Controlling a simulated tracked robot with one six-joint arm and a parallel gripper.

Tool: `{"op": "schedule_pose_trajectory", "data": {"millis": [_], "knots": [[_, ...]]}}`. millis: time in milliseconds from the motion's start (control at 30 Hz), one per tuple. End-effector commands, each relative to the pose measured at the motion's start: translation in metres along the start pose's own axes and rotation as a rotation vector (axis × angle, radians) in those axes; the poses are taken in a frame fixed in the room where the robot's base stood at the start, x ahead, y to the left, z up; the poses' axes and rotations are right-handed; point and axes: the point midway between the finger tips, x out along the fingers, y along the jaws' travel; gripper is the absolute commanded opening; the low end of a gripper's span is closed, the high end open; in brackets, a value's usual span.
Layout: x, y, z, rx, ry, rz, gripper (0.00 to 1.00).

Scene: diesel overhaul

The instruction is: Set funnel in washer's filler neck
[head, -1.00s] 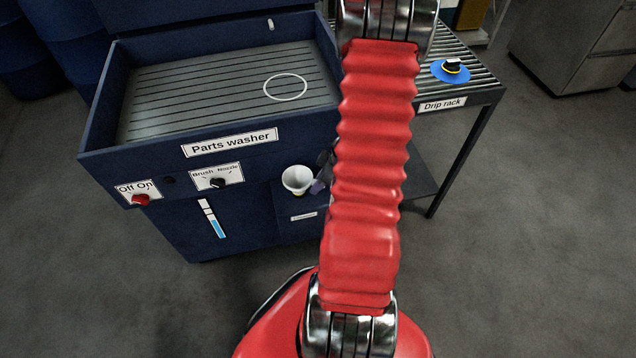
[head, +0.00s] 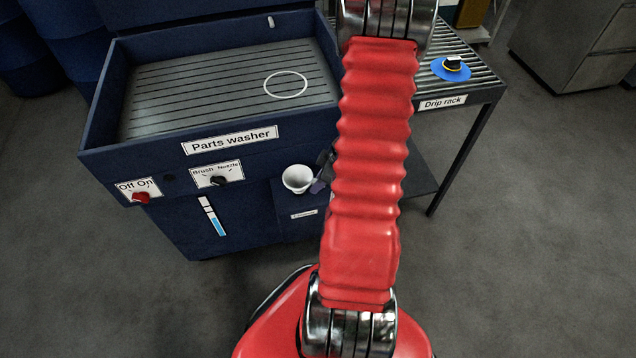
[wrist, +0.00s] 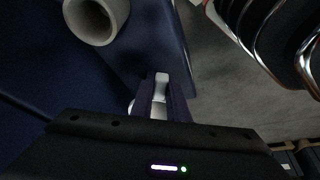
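The funnel (head: 297,179) is a pale cup with an open top. It stands at the small ledge on the front of the blue parts washer (head: 185,150). In the wrist view the funnel (wrist: 97,15) shows as a round grey rim at the upper left. The filler neck is hidden beneath it, so I cannot tell how deep the spout sits. My gripper (head: 319,186) is just right of the funnel, mostly behind my red arm. In the wrist view my gripper (wrist: 158,80) has its purple fingers close together, with something pale between or behind them; I cannot tell which.
The washer's ridged basin (head: 230,90) holds a white ring marking. A drip rack (head: 475,97) at the right carries a blue disc (head: 450,71) with a dark cap. Blue drums (head: 30,60) stand at the left. The grey floor in front is clear.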

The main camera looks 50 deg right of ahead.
Motion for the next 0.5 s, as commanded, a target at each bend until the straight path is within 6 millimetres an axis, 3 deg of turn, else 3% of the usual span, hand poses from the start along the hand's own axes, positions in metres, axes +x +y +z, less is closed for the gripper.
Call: {"op": "schedule_pose_trajectory", "data": {"millis": [300,500], "knots": [[-0.0001,0.0001,-0.0001,0.000,0.000,0.000,0.36],[-0.0001,0.0000,0.0000,0.000,0.000,0.000,0.36]]}}
